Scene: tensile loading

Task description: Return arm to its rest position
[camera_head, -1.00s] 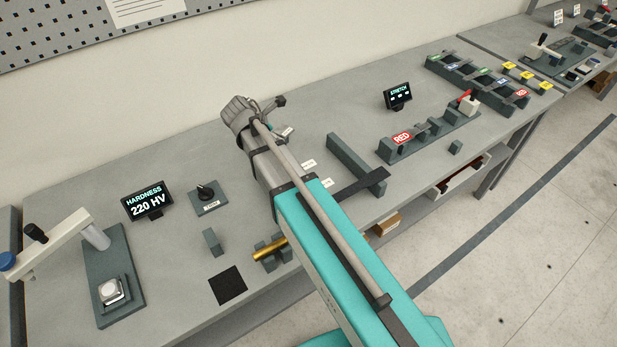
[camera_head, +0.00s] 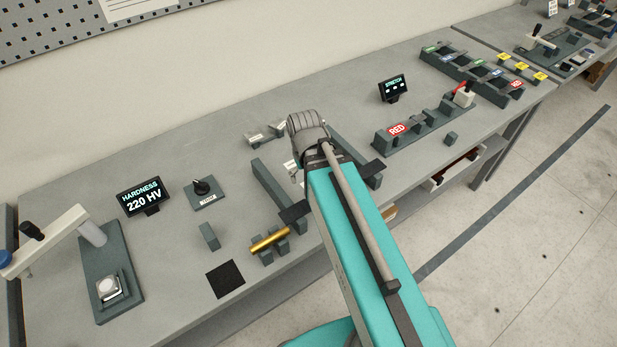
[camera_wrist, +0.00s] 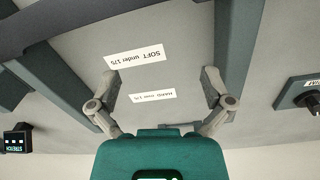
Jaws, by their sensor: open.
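My teal arm (camera_head: 365,240) reaches from the lower right over the bench in the head view, with its grey wrist end (camera_head: 308,128) above the bench middle. My gripper (camera_wrist: 160,88) shows in the wrist view with its two fingers spread wide apart and nothing between them. Below it lie a "SOFT under 175" label (camera_wrist: 135,59) and a second, smaller label (camera_wrist: 152,96) on the bench top. In the head view my gripper's fingers are mostly hidden by the arm.
A gold cylinder (camera_head: 270,239) rests on a small cradle at the front. Dark green bars (camera_head: 275,190) flank the arm. A "HARDNESS 220 HV" display (camera_head: 146,197) and lever tester (camera_head: 110,265) stand left. A red-labelled fixture (camera_head: 397,135) and stretch display (camera_head: 394,88) stand right.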

